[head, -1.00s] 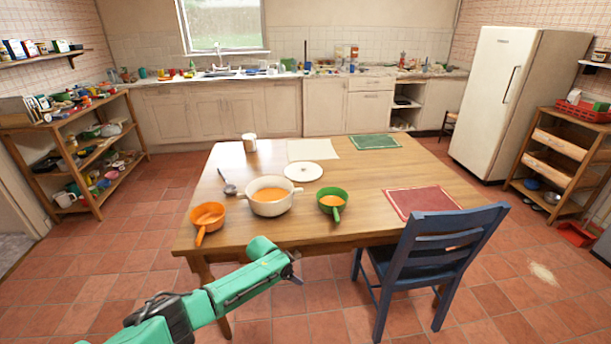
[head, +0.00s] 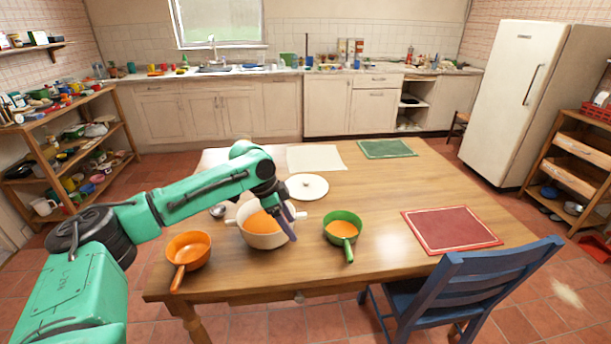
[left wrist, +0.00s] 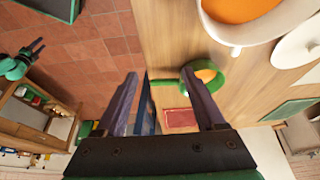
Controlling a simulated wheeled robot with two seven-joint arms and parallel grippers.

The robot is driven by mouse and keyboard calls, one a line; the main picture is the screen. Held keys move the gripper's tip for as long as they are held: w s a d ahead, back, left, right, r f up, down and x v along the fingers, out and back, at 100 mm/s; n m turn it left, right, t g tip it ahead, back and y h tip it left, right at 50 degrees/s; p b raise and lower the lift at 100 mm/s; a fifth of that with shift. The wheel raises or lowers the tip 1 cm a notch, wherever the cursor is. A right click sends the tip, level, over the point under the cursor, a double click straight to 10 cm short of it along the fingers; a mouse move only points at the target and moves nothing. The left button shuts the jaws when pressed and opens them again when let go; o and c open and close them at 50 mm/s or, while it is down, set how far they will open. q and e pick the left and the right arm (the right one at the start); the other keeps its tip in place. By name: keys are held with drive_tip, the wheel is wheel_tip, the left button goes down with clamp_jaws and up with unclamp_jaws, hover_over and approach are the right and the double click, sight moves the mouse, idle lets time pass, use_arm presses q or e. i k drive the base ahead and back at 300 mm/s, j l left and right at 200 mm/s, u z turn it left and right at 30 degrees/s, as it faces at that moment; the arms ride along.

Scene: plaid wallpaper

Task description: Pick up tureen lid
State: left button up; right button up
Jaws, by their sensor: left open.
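The tureen lid (head: 308,189), round and white with a small knob, lies flat on the wooden table behind the white tureen (head: 262,238). The tureen is uncovered, with orange soup in it. My left gripper (head: 290,222) is over the tureen's right side, nearer to me than the lid and apart from it. In the left wrist view its fingers (left wrist: 160,78) are spread with nothing between them. There the lid (left wrist: 298,44) shows at the right edge beside the tureen (left wrist: 236,33). What looks like my right gripper (left wrist: 38,46) shows small at the left; its jaws are unclear.
An orange pan (head: 188,246) stands left of the tureen and a green pan (head: 343,228) right of it. A ladle (head: 218,211) is partly hidden by my arm. A cream mat (head: 316,158) lies behind the lid. A blue chair (head: 470,285) stands at the front right.

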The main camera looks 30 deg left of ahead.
sight(306, 186)
drive_tip(key=i+j, duration=1.05)
drive_tip(key=i, duration=0.1)
